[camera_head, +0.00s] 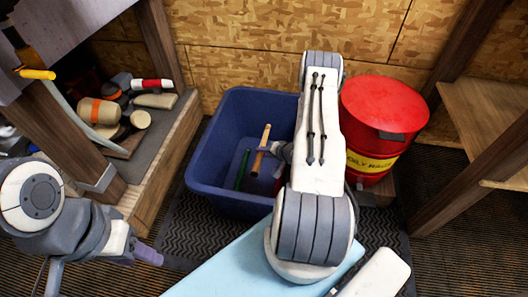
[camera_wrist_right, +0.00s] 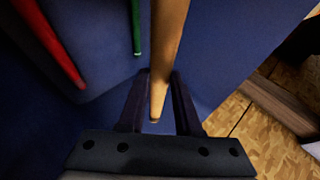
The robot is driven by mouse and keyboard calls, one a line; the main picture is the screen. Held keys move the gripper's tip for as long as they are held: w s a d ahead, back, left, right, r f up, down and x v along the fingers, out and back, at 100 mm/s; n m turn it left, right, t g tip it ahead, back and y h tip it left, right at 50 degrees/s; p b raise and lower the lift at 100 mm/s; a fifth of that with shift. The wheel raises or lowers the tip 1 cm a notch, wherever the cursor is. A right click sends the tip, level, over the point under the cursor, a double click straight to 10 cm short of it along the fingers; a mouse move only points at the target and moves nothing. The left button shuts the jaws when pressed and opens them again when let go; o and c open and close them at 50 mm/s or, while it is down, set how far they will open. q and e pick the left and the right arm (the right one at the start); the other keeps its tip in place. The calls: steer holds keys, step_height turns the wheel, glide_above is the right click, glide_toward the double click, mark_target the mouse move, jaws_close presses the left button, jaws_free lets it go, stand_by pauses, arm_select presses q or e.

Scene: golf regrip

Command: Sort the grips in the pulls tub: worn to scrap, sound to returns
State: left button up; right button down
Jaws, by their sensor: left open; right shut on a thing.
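The blue pulls tub (camera_head: 215,165) stands on the floor mid-picture. My right gripper (camera_head: 270,150) reaches into it and is shut on a tan grip (camera_head: 263,140); that tan grip also runs between the fingers in the right wrist view (camera_wrist_right: 166,50). A green grip (camera_head: 242,169) lies in the tub and shows in the right wrist view (camera_wrist_right: 136,28). A red grip (camera_wrist_right: 50,45) also lies there, mostly hidden behind my right arm in the head view. My left gripper (camera_head: 147,253) is open and empty, left of the tub and outside it. Wear is too small to judge.
A red drum (camera_head: 380,115) with a yellow "oily rags" band stands right of the tub. A wooden shelf (camera_head: 165,140) at left carries mallets and tools. A light-blue surface (camera_head: 225,270) lies in front. A wooden rack (camera_head: 490,110) stands at right.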

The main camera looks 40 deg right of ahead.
stand_by(0.4)
steer(key=c, duration=0.5)
jaws_free()
steer(key=shift+p+v, duration=2.45)
steer(key=shift+v, duration=2.8)
steer(key=shift+w+r, duration=0.1)
steer(key=shift+w, duration=0.05)
